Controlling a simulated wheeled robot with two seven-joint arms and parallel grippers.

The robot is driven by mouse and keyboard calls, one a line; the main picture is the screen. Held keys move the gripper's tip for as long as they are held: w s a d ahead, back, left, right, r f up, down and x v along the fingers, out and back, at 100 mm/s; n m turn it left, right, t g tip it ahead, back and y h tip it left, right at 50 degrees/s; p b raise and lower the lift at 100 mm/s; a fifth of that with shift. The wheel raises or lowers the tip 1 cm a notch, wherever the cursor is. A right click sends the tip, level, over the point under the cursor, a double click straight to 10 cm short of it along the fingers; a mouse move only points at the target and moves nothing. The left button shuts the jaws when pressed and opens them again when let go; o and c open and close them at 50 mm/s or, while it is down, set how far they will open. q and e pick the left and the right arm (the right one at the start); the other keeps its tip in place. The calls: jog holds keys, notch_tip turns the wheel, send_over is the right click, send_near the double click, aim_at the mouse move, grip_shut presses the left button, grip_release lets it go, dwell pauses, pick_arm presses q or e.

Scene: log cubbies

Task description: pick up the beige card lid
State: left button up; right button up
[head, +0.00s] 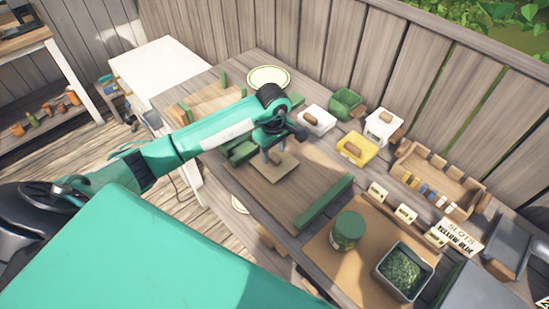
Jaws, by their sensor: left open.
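A small flat beige square (285,168), which looks like the beige card lid, lies on a brown wooden board (262,184) on the table. The gripper is open. The fingers and wrist hide some of the lid, and I cannot tell whether they touch it. My right gripper is not in view.
Green bars (324,204) edge the board. A green-lidded jar (348,229) and a tin of green leaves (403,271) stand in front at right. Behind are a yellow box (356,152), white boxes (316,122) and a slotted wooden rack (440,194). A plank fence closes the back.

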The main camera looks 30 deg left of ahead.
pick_arm(q)
jog(key=shift+f, duration=0.4)
jog(key=c, duration=1.1)
jog(key=shift+o, duration=0.2)
jog(key=shift+r, duration=0.1)
